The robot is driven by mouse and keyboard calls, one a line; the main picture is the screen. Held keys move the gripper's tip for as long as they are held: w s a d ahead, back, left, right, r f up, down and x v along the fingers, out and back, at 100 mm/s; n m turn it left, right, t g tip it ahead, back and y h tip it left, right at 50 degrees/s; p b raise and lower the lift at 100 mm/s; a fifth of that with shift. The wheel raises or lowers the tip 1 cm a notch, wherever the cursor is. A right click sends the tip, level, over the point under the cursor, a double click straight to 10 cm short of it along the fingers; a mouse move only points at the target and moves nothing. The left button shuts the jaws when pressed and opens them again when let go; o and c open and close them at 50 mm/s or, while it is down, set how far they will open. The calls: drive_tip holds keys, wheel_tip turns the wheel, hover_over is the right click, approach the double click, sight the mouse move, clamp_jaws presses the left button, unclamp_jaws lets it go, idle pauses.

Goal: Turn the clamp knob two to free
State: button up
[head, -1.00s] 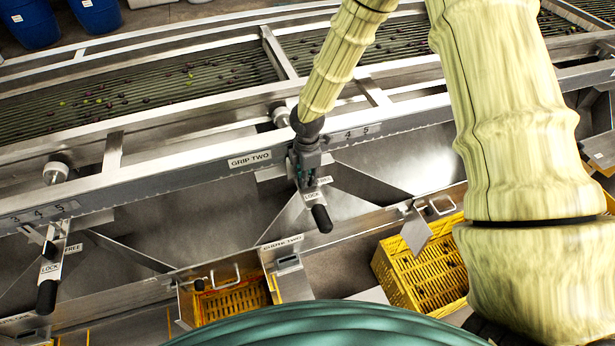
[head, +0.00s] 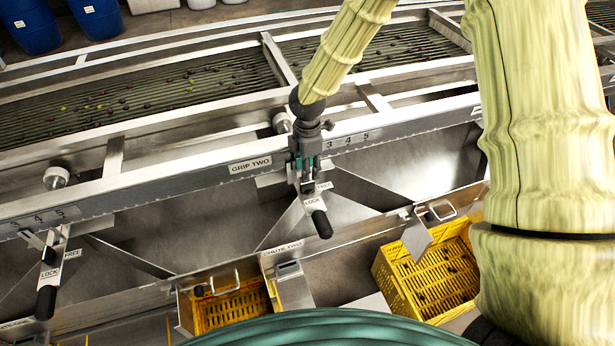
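My gripper (head: 307,178) points down at the front rail, just right of the "GRIP TWO" label (head: 250,164). Its fingers are over the upper part of the second clamp, by the LOCK and FREE plates. The clamp knob itself is mostly hidden behind the fingers, and I cannot tell whether they touch it or how far they are closed. A black handle grip (head: 321,224) sticks out below the LOCK plate (head: 311,203), tilted down to the right. The FREE plate (head: 324,186) shows just right of the fingers.
A similar clamp with a black handle (head: 46,301) hangs at the left. Round metal knobs (head: 56,176) stand on the machine behind the rail. Yellow crates (head: 400,290) sit below the chutes. Rollers carrying olives (head: 150,90) lie behind. My upper arm fills the right side.

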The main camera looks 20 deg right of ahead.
drive_tip(key=shift+r, duration=2.5)
